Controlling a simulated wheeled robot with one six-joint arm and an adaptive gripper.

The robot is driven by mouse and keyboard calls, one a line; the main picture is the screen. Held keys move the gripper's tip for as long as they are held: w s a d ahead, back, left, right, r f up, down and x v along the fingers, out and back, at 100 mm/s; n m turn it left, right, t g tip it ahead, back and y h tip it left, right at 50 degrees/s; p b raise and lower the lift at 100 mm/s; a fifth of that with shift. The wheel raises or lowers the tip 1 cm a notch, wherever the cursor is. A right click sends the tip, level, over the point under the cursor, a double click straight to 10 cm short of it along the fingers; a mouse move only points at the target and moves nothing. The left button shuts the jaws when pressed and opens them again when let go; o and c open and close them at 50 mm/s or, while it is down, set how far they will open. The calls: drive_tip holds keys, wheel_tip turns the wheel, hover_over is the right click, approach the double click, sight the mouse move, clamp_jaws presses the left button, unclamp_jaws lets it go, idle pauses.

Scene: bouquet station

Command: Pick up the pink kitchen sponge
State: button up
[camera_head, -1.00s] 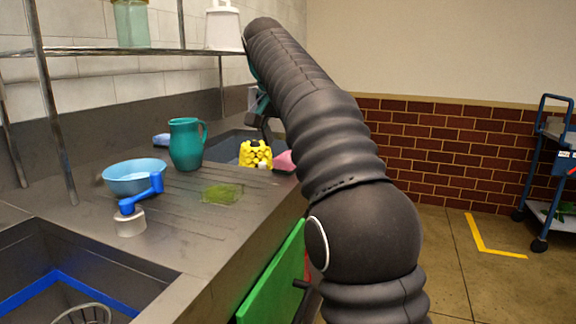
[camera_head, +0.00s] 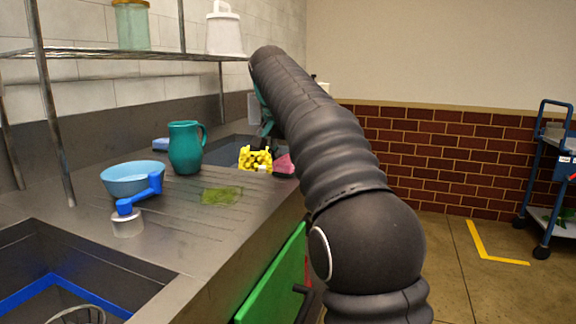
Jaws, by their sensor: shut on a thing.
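The pink kitchen sponge (camera_head: 285,164) is at the far end of the steel counter, just right of a bumpy yellow thing. Its right side is hidden behind my arm. My gripper (camera_head: 267,138) shows only in part, dark with teal, at the far end of my arm above the yellow thing and the sponge. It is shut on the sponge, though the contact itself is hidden.
The bumpy yellow thing (camera_head: 256,159) is close beside the sponge. A teal jug (camera_head: 186,148), a blue bowl (camera_head: 133,179) and a green mat (camera_head: 221,195) are on the counter (camera_head: 190,240). A wire shelf (camera_head: 100,53) hangs above.

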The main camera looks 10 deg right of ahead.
drive_tip(key=shift+r+p, duration=0.3)
drive_tip(key=shift+r, duration=0.2)
wheel_tip(320, 180, up, 4)
drive_tip(key=shift+d+f+p, duration=0.1)
drive_tip(key=shift+d+p, duration=0.05)
drive_tip(key=shift+p, duration=0.85)
drive_tip(key=s+d+r+p, duration=0.1)
drive_tip(key=s+d+r, duration=0.4)
drive_tip(key=d, duration=0.5)
drive_tip(key=shift+r, duration=0.6)
drive_tip(key=shift+d, duration=0.1)
